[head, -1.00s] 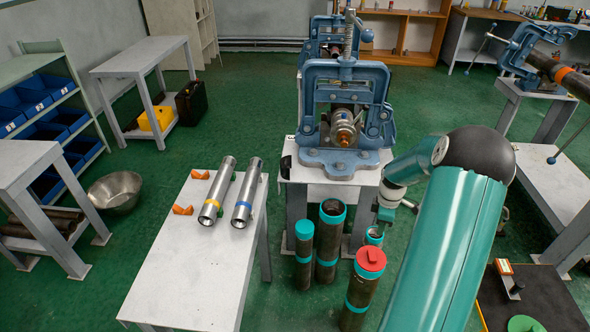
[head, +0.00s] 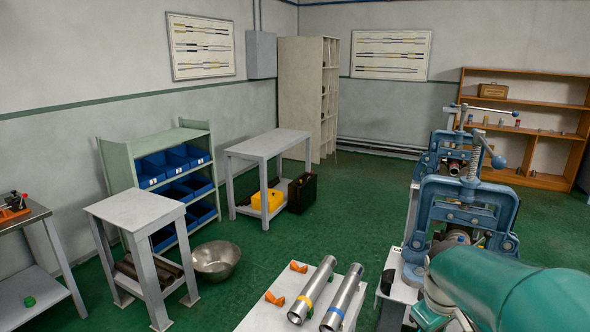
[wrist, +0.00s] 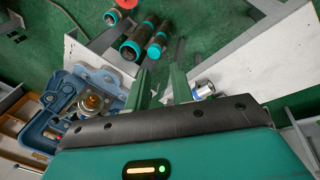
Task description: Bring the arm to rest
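My teal arm (head: 510,285) reaches in from the lower right of the head view, with its white-grey end low beside the nearer blue vise (head: 465,205). My gripper (wrist: 160,72) shows in the wrist view with two dark green fingers apart and nothing between them. In that view the vise (wrist: 50,120) lies to the left of the fingers, and a silver pipe end (wrist: 203,90) lies to the right on a white table. In the head view the gripper's fingers cannot be made out.
Two silver pipes (head: 315,290) and orange blocks (head: 275,299) lie on a white table. Teal-capped pipes (wrist: 138,38) stand on the floor beyond the fingers. A second vise (head: 455,150) stands behind the first. A metal bowl (head: 216,261) and open green floor lie left.

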